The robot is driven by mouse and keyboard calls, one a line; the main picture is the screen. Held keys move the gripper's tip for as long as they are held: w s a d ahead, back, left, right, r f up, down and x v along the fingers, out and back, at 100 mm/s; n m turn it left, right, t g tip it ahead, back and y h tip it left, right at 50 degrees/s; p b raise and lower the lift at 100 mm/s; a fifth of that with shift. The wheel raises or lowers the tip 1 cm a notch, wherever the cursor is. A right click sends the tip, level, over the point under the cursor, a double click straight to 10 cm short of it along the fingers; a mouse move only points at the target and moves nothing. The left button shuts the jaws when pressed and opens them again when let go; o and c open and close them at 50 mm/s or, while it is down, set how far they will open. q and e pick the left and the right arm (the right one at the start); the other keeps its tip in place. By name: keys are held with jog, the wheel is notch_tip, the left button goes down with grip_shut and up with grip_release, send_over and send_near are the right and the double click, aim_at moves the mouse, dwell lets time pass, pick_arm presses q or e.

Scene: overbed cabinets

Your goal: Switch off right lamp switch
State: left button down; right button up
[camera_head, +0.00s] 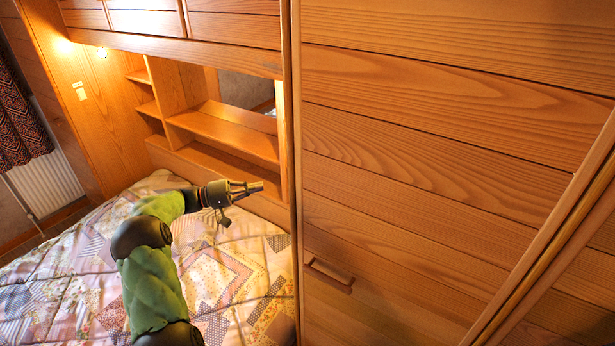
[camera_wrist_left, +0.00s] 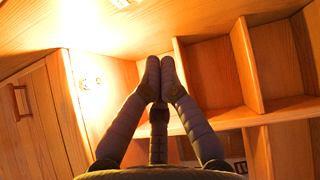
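My left gripper (camera_head: 246,194) is empty over the bed, pointing right toward the tall wooden panel. Its two long fingers lie together and the opposing finger hangs apart below. In the left wrist view its two long fingertips (camera_wrist_left: 159,72) come together near the shelves. That view shows a pale plate (camera_wrist_left: 122,3), perhaps the right lamp switch, cut by the top edge on lit wood. In the head view the right side is hidden behind the panel. My right gripper is not in view.
A tall wooden panel (camera_head: 420,160) with a handle (camera_head: 330,277) fills the right. Open shelves (camera_head: 222,130) stand behind the quilted bed (camera_head: 220,275).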

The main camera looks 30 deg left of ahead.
pick_arm(q)
jog(key=shift+s+a+r, duration=0.1)
jog(key=shift+a+r, duration=0.05)
jog(key=shift+r, duration=0.1)
jog(key=s+d+b+x, duration=0.1)
jog(key=s+d+x, duration=0.1)
jog(key=x, duration=1.1)
jog(key=shift+s+r, duration=0.15)
jog(key=shift+a, duration=0.1)
